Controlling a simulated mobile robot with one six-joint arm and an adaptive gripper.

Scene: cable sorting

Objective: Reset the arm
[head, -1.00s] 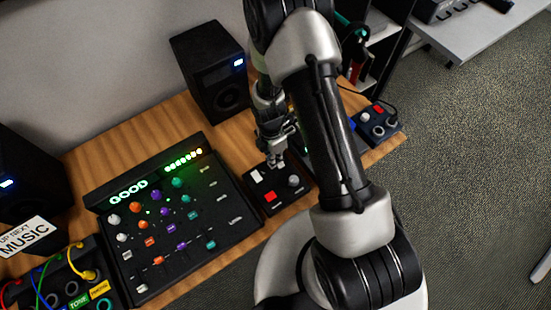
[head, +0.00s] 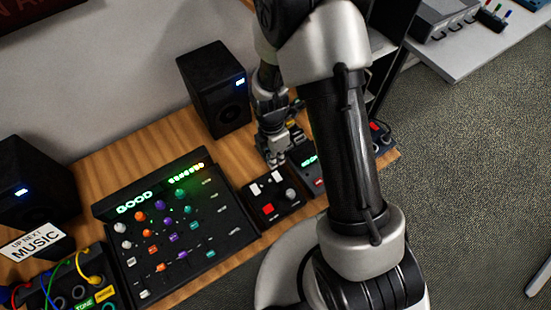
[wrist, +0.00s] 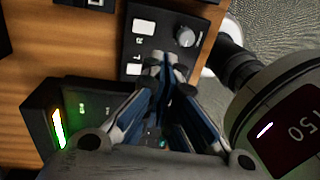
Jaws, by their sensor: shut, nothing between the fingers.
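My gripper (head: 275,160) is shut and empty. In the head view it hangs over the back edge of a small black box (head: 274,200) with white buttons, a red button and a grey knob. In the wrist view the closed fingers (wrist: 168,65) point toward that box (wrist: 150,45), where the letters L and R show beside its white buttons. I cannot tell the exact gap between the fingertips and the box. My arm stands tall at the right of the head view and hides part of the table behind it.
A mixer panel (head: 170,229) with a lit GOOD display lies left of the box. A black speaker (head: 215,90) stands behind. A device with a green display (head: 306,162) sits just right of the gripper. Colored cables plug into a box (head: 85,285) at the lower left.

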